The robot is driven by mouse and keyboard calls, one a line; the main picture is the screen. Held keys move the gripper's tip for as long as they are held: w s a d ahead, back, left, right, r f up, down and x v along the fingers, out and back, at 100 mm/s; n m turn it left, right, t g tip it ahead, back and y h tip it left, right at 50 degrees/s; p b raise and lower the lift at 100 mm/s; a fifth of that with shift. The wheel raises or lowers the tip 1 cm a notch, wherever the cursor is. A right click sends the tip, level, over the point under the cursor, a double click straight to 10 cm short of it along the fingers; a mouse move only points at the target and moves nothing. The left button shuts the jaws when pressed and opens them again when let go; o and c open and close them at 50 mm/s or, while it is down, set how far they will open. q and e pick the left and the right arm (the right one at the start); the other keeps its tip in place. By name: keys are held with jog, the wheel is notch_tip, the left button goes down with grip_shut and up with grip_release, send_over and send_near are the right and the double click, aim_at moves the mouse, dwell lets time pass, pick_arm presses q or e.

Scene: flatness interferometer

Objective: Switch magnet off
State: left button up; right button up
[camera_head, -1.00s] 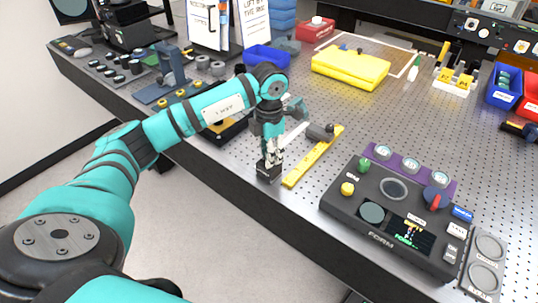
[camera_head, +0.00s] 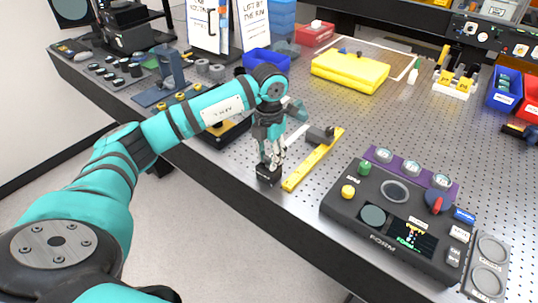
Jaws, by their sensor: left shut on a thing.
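A small black block (camera_head: 268,177), which looks like the magnet base, stands on the perforated metal table near its front edge. White lettering shows on its front face. My left gripper (camera_head: 268,158) points down over the block and is shut on its top part; the fingers hide whatever they grip there. My right gripper is not in view.
The black FORM console (camera_head: 395,218) stands further right. A yellow folded cloth (camera_head: 350,70) and blue tray (camera_head: 267,58) lie behind. The table front edge is close.

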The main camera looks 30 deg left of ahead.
aim_at(269, 158)
pick_arm(q)
jog(key=shift+r, duration=0.1)
jog(key=o, duration=1.1)
jog(key=shift+o, duration=0.2)
notch_tip(269, 158, up, 12)
